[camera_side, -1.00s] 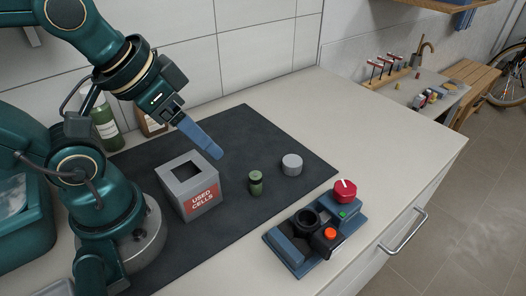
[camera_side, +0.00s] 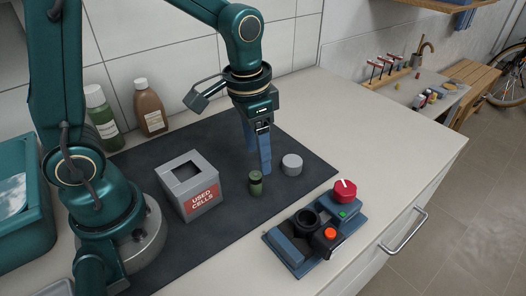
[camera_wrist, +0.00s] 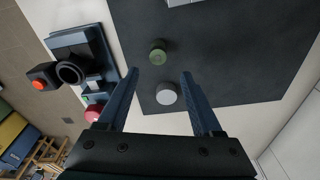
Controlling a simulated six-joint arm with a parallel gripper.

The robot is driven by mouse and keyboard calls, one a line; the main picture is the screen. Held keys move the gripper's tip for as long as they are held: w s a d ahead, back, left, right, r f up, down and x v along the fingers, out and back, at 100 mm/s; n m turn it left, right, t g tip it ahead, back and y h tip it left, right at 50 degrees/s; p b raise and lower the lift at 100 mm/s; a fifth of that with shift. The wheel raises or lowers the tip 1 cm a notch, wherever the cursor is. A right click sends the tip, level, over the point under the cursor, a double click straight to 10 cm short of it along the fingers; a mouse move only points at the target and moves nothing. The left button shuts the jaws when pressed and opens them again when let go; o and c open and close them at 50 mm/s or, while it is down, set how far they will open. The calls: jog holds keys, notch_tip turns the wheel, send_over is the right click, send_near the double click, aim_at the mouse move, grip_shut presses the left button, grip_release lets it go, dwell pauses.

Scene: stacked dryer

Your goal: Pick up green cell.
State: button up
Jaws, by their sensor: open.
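The green cell (camera_side: 255,183) stands upright on the dark mat (camera_side: 133,173), to the right of the grey box labelled USED CELLS (camera_side: 198,199). My gripper (camera_side: 258,163) is open and empty, pointing down just behind the cell. In the wrist view, the cell's top (camera_wrist: 158,54) lies ahead of the fingertips (camera_wrist: 157,75), roughly midway between their lines. A grey cylinder (camera_side: 292,165) stands right of the fingers; in the wrist view it shows between the fingers (camera_wrist: 166,95), below them.
A blue device (camera_side: 291,250) with a round black socket, an orange button and a red knob (camera_side: 345,190) sits at the front right. Green (camera_side: 102,118) and brown (camera_side: 150,110) bottles stand by the wall. The mat's front part is clear.

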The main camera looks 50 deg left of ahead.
aim_at(255, 175)
jog(key=f, duration=0.1)
jog(key=f+g, duration=0.1)
jog(key=f, duration=0.1)
jog(key=shift+s, duration=0.3)
jog(key=shift+f, duration=2.35)
jog(key=shift+c, duration=0.4)
grip_shut()
